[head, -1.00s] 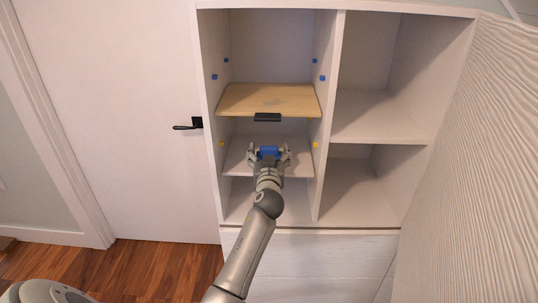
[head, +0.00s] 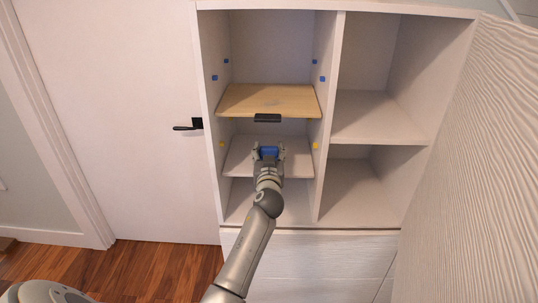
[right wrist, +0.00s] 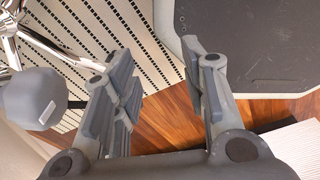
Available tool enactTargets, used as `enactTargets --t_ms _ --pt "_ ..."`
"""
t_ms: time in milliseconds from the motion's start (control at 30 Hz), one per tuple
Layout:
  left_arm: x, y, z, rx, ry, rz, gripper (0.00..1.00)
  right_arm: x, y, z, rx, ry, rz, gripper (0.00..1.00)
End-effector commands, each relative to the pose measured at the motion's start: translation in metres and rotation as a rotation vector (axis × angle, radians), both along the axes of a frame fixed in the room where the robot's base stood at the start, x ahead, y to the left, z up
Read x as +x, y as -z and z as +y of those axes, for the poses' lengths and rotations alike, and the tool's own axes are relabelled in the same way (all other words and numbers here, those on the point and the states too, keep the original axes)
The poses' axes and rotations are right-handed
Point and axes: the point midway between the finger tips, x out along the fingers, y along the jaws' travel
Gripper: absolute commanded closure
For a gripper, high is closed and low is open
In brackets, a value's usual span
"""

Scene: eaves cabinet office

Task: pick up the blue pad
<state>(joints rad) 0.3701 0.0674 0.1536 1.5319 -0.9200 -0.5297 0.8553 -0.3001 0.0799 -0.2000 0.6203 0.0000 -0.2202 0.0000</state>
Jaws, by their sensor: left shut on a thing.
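The blue pad (head: 269,152) is a small blue block at the white middle shelf in the left column of the cabinet. My left gripper (head: 269,153) reaches in from below in the head view, its fingers shut on either side of the blue pad. Whether the pad still touches the shelf cannot be told. My right gripper (right wrist: 165,85) shows in the right wrist view, with its fingers wide apart and nothing between them, above the wood floor.
Blue and yellow markers dot the side walls. The right compartments (head: 375,118) are empty. A closed door (head: 120,110) stands left.

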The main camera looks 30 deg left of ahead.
Motion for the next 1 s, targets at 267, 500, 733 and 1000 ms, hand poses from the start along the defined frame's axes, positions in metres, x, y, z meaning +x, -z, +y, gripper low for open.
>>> enactTargets --t_ms 267,500,733,1000 --pt "0.000 -0.023 0.000 0.001 0.000 -0.007 0.72 0.000 0.003 0.000 0.000 0.000 0.000 0.60" --pt "-0.021 -0.061 -0.013 0.000 0.002 -0.007 0.72 0.000 0.002 0.000 0.000 0.000 0.000 0.60" --pt "-0.056 -0.095 -0.032 -0.001 0.002 -0.004 0.72 0.000 0.006 0.000 0.000 0.000 0.000 0.60" --pt "-0.091 -0.113 -0.052 -0.001 0.002 -0.003 0.72 0.000 0.011 0.000 0.000 0.000 0.000 0.60"
